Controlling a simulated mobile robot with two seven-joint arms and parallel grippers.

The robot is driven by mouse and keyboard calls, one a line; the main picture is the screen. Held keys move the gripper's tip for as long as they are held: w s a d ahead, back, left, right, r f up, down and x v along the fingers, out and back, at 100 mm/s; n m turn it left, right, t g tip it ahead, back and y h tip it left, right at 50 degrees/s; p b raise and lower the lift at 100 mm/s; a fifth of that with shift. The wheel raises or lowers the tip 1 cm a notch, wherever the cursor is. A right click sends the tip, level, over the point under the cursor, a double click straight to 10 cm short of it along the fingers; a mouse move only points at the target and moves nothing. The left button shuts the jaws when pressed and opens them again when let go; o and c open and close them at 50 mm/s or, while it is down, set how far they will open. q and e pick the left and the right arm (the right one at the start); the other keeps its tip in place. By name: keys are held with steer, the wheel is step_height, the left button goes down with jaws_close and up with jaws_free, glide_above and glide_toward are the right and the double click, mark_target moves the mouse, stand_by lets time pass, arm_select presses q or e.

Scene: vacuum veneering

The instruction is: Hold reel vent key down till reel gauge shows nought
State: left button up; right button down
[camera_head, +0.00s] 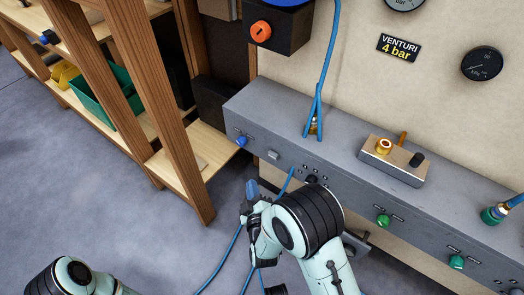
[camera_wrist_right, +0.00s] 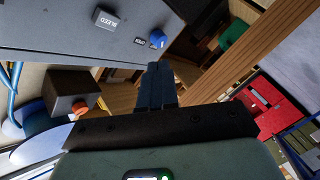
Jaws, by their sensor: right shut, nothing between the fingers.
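No key with a legible reel vent label shows. A grey key (camera_head: 273,155) on the front of the long grey panel reads BLEED in the right wrist view (camera_wrist_right: 105,19). A blue knob (camera_head: 241,141) sits beside it and also shows in the wrist view (camera_wrist_right: 157,38). My right gripper (camera_head: 252,188) is shut and empty, apart from the panel, below the key and knob; its fingers (camera_wrist_right: 155,86) show in the wrist view. A black dial gauge (camera_head: 482,63) is on the wall; another (camera_head: 404,3) is cut off at the top. I cannot tell which is the reel gauge. My left gripper is out of view.
A black box with an orange knob (camera_head: 261,31) hangs below a blue round part (camera_head: 285,1). A wooden shelf (camera_head: 188,160) stands left of the panel. Blue hoses hang near my right arm. A valve block (camera_head: 394,160) sits on the panel top. Open floor lies left.

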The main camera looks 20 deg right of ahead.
mark_target(273, 155)
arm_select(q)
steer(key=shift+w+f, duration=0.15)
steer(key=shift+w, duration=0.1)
arm_select(e)
steer(key=shift+w+a+r, duration=0.25)
steer(key=shift+w+r, duration=0.05)
steer(key=shift+r, duration=0.2)
steer(key=shift+d, duration=0.1)
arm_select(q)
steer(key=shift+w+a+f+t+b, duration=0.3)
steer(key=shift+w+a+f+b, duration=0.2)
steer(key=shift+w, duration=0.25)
arm_select(e)
steer(key=w+d, duration=0.5)
steer(key=d, duration=0.1)
steer(key=shift+w+d, duration=0.25)
steer(key=shift+d, duration=0.15)
stand_by(0.8)
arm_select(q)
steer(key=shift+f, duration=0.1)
arm_select(e)
steer(key=shift+w+d, duration=0.25)
steer(key=shift+d, duration=0.05)
